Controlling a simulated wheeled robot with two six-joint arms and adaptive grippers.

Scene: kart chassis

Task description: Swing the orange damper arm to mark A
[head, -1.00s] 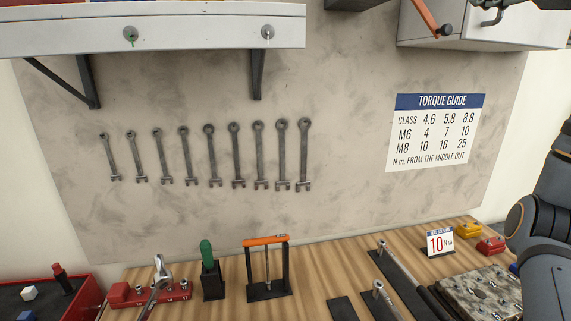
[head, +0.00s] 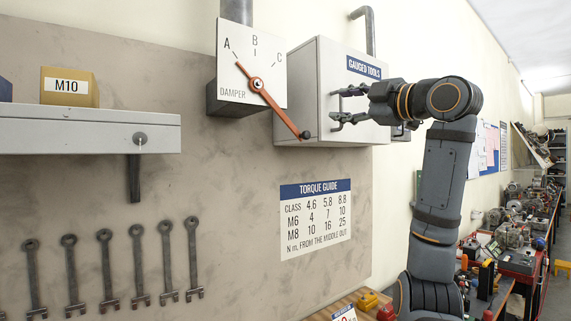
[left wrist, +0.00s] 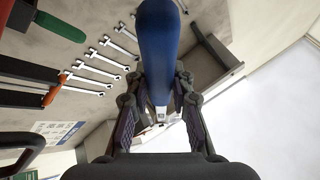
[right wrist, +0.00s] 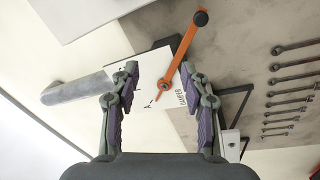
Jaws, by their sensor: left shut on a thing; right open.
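The orange damper arm (head: 276,104) turns on a pivot on the white damper plate (head: 228,84), which is marked A, B and C. Its pointed end is up and left, close to mark A; exact alignment is hard to tell. Its black knob (head: 306,134) hangs at the lower right. The right wrist view also shows the arm (right wrist: 182,53) and knob (right wrist: 201,18). My right gripper (head: 338,110) is open and empty, right of the knob and apart from it. My left gripper (left wrist: 158,88) is shut on a blue-handled tool (left wrist: 157,45), seen only in the left wrist view.
A grey gauged tools cabinet (head: 325,70) stands right behind my right gripper. A grey shelf (head: 80,132) with a yellow M10 box (head: 70,86) is at the left. Wrenches (head: 137,265) hang below, beside a torque guide (head: 316,215). A cluttered bench (head: 510,250) runs back at the right.

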